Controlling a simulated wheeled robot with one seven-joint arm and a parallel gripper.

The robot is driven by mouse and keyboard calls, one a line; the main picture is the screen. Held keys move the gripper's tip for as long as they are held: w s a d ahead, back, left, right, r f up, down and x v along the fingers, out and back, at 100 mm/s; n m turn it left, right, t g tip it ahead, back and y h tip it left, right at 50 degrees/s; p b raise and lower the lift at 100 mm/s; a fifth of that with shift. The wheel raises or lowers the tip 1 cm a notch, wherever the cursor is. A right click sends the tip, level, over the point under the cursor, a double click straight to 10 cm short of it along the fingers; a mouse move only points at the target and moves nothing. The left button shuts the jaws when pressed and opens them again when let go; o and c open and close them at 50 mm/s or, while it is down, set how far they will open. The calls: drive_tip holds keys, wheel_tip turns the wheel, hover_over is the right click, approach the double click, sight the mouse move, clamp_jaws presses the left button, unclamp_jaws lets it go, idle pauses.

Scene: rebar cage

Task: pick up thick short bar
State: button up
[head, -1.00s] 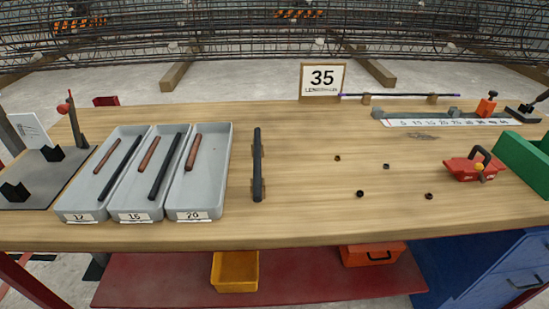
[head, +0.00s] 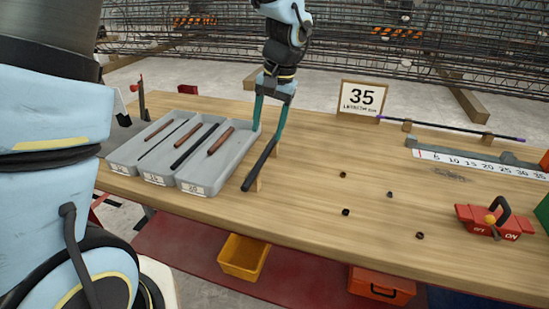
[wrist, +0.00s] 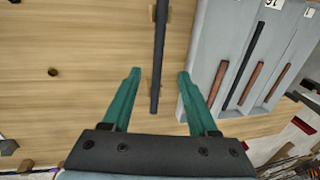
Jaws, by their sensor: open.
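A thick dark bar (head: 261,165) rests on small wooden supports on the bench, right of the trays. A thick, short brown bar (head: 220,141) lies in the tray marked 20 (head: 194,189); it also shows in the wrist view (wrist: 219,83). My gripper (head: 268,127) is open and empty, pointing down around the dark bar's far end. In the wrist view, the dark bar (wrist: 159,60) runs between the open fingers of my gripper (wrist: 159,72), with space on both sides. I cannot tell how high the fingers are above it.
Two more grey trays to the left hold thinner brown and dark bars. Several small dark rings (head: 346,212) lie on the bench. A 35 sign (head: 362,98), a measuring strip (head: 480,164) and a red ON switch box (head: 495,222) stand to the right. Mid-bench is mostly clear.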

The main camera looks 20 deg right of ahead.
sight(263, 157)
drive_tip(key=f, duration=0.2)
drive_tip(key=f+p, duration=0.1)
drive_tip(key=f, duration=0.2)
drive_tip(key=a+f+p, duration=0.1)
drive_tip(key=f, duration=0.2)
drive_tip(key=shift+w, duration=0.4)
clamp_jaws()
idle(1.0)
